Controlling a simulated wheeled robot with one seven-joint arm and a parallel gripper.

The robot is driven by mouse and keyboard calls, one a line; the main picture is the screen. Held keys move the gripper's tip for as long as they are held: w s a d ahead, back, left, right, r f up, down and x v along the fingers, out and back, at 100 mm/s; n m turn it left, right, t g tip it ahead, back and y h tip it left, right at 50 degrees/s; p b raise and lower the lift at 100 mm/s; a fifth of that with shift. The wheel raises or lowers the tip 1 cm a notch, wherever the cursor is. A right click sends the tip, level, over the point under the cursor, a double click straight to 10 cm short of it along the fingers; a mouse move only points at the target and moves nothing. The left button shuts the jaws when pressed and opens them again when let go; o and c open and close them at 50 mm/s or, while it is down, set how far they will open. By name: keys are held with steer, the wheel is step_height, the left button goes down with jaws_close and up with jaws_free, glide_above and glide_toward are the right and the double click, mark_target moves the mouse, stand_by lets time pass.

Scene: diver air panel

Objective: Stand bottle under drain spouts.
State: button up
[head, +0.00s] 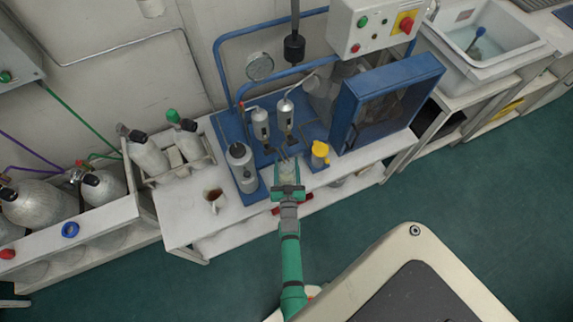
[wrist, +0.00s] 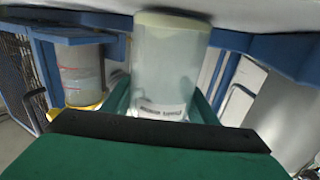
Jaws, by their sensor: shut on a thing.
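My gripper (head: 288,190) is shut on a clear, pale bottle (head: 288,171) at the front edge of the blue panel base. In the wrist view my gripper (wrist: 160,108) has a green finger on each side of the bottle (wrist: 168,60), which has a small printed label. That view looks upside down, and the bottle's pale end is close to the white bench surface; I cannot tell if it touches. Two silver filter cylinders (head: 260,124) (head: 285,114) hang on the blue panel behind the bottle. Thin spouts show below them, but their position over the bottle's mouth is unclear.
A yellow-topped jar (head: 320,154) stands close right of the bottle. A grey canister (head: 242,167) stands to the left, with a mug (head: 215,200) further left on the white bench (head: 190,228). A blue-framed box (head: 385,100) stands at the right.

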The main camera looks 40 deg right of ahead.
steer(key=shift+f, duration=0.15)
steer(key=o, duration=1.1)
